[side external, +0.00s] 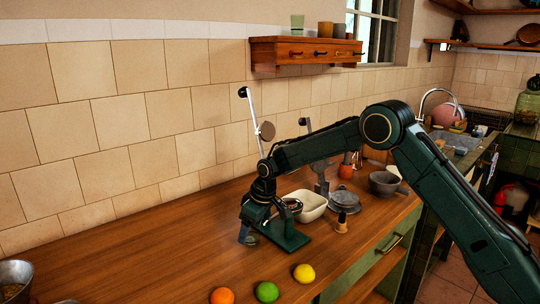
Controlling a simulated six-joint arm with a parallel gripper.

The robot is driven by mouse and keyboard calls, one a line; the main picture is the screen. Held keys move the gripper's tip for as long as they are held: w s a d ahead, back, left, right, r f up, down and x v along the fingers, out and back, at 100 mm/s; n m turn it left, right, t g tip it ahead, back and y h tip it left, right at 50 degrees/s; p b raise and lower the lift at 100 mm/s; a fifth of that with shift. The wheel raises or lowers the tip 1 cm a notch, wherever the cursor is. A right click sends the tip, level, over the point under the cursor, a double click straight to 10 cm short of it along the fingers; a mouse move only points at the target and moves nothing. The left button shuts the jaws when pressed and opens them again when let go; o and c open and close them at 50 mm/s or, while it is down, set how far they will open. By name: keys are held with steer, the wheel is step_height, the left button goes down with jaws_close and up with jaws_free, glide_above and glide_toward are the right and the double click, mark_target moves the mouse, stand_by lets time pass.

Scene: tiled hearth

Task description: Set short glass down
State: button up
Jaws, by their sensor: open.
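My gripper (264,236) is low over the wooden counter (150,262), left of the cream bowl, with its jaws open. A small bluish-green glassy thing (250,239), which looks like the short glass, shows at the left side of the jaws, close to the counter top. Most of it is hidden by the gripper, so I cannot tell whether it touches a finger or stands fully on the counter.
An orange (222,296), a lime (267,291) and a lemon (304,273) lie along the front. The counter's left side is mostly clear.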

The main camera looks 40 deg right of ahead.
steer(key=shift+r, duration=0.1)
steer(key=v, duration=1.2)
steer(key=shift+r, duration=0.2)
stand_by(0.4)
